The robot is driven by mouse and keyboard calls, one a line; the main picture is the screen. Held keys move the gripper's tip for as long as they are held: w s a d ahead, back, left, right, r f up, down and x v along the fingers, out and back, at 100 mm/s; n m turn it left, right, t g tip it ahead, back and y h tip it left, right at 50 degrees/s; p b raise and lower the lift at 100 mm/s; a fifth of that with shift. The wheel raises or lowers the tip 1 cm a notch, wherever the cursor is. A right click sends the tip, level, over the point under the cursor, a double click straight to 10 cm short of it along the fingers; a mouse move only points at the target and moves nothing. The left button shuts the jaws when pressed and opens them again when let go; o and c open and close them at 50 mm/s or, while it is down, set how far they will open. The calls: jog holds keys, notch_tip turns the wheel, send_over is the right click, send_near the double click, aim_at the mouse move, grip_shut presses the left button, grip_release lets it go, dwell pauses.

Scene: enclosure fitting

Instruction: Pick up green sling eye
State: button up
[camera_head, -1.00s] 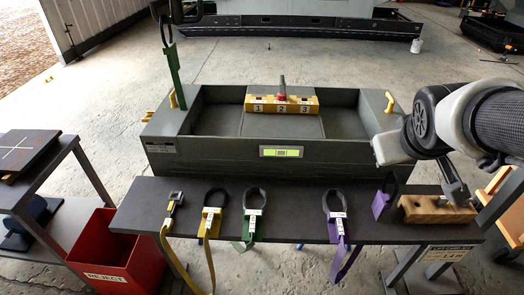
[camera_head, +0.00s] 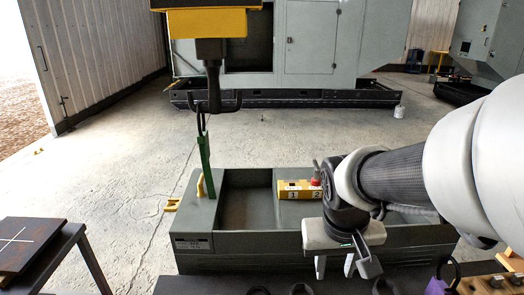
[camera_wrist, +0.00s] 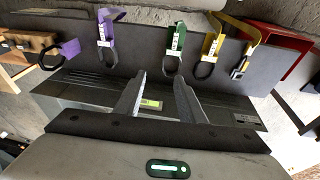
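A green sling (camera_wrist: 175,42) with a white tag and a black eye (camera_wrist: 172,66) lies at the edge of the dark table (camera_wrist: 218,75), seen in the wrist view. Another green sling (camera_head: 205,165) hangs upright by its dark eye (camera_head: 201,122) from the hook (camera_head: 214,98) at the left in the head view, by the tray's left end. My gripper (camera_head: 335,266) points down near the front wall of the grey tray (camera_head: 240,238). In the wrist view, its fingers (camera_wrist: 158,98) are spread apart with nothing between them. The green eye on the table is ahead of the fingers, apart from them.
A purple sling (camera_wrist: 105,28) and a yellow sling (camera_wrist: 214,40) flank the green one on the table. A yellow numbered block (camera_head: 298,190) with a red-based knob stands in the tray. A red bin (camera_wrist: 275,42) stands beyond the table.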

jog(key=w+f+g, duration=0.1)
jog(key=f, duration=0.6)
jog(key=w+a+f+g, duration=0.1)
jog(key=f, duration=0.7)
jog(key=w+a+f+y, duration=0.1)
jog(key=w+f, duration=0.1)
jog(key=f, duration=0.5)
jog(key=shift+w+a+f+g, duration=0.1)
jog(key=shift+a+f+g, duration=0.1)
jog(key=shift+f+g, duration=0.2)
jog(key=shift+d+f+b, duration=0.15)
jog(key=shift+f+b, duration=0.3)
jog(key=shift+f, duration=1.15)
jog(key=shift+d+f+b, duration=0.15)
jog(key=shift+f+b, duration=0.25)
jog(key=shift+f, duration=1.2)
grip_shut()
